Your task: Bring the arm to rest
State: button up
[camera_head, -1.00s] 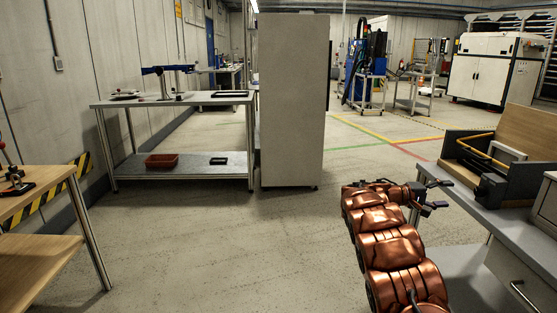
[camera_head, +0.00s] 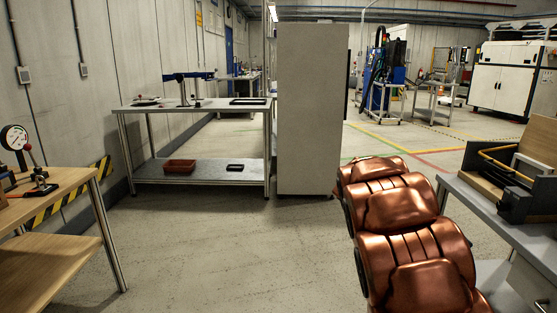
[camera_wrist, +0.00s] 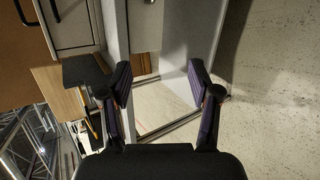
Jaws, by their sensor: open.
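My gripper (camera_wrist: 160,90) shows in the wrist view, its two dark fingers spread wide apart with nothing between them. Beyond the fingers are the frame of a grey bench (camera_wrist: 115,30) and the bare floor. In the head view my copper-coloured arm rises at the lower right, beside the right-hand workbench (camera_head: 470,200). My gripper is hidden in that view, behind the arm links.
A tall grey cabinet (camera_head: 311,110) stands ahead. Left of it is a metal table (camera_head: 215,107) with a red tray (camera_head: 179,166) on its lower shelf. A wooden table (camera_head: 70,183) with a gauge (camera_head: 15,138) stands at the left. The floor between is clear.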

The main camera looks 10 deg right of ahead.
jog(key=s+a+f+n+t+y, duration=0.1)
jog(key=s+a+f+y, duration=0.25)
jog(key=s+a, duration=0.65)
jog(key=s+a+f+n+y, duration=0.1)
jog(key=s+a+f+y, duration=0.3)
jog(key=a, duration=1.1)
jog(key=s+a+f+n+t+y, duration=0.1)
jog(key=s+a+f+y, duration=0.15)
jog(key=s+a, duration=0.8)
notch_tip(320, 180, up, 28)
jog(key=a+t+p, duration=0.1)
jog(key=p, duration=2.4)
jog(key=shift+w+f+y, duration=0.2)
jog(key=shift+w+y, duration=0.1)
jog(key=shift+w, duration=0.15)
jog(key=shift+a, duration=0.1)
